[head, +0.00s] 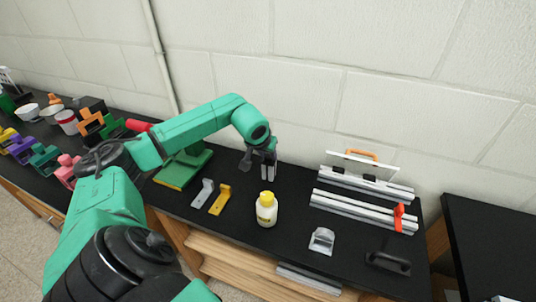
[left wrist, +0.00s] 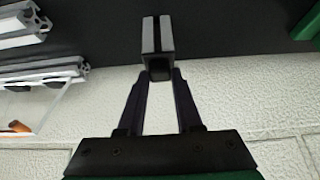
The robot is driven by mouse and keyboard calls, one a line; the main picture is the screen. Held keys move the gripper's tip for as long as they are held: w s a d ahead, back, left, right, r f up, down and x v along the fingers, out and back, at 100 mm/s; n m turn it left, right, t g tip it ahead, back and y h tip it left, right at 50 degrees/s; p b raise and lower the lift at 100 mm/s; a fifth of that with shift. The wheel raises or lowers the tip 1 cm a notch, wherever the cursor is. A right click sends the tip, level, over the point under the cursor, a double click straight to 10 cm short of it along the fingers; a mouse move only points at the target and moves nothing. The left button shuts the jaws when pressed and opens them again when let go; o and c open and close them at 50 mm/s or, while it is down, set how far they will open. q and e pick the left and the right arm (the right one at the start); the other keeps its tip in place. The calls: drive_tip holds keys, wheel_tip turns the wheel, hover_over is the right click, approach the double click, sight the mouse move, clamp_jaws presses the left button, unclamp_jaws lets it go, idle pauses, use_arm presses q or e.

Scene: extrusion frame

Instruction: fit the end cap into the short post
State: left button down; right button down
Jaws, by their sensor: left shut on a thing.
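The short post (head: 268,172) is a silver-grey extrusion piece standing upright on the black bench near the wall. In the left wrist view the post (left wrist: 157,33) shows as a grey bar with a dark slot. My left gripper (head: 263,153) is right at the post's top. In the left wrist view my left gripper (left wrist: 160,73) is shut on the end cap (left wrist: 159,70), a small dark block between the fingertips. The cap lines up with the post's near end. I cannot tell whether it touches or sits inside. My right gripper is not in view.
Aluminium rails (head: 350,207) lie to the right with an orange clip (head: 398,217). A green stand (head: 180,170) is left of the post. The wall is close behind.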

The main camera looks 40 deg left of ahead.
use_arm(q)
drive_tip(key=c, duration=0.5)
unclamp_jaws()
drive_tip(key=b+v, duration=0.3)
drive_tip(key=v, duration=1.1)
drive_tip(key=shift+r, duration=0.3)
drive_tip(key=shift+s+d+f, duration=0.1)
drive_tip(key=shift+s, duration=0.05)
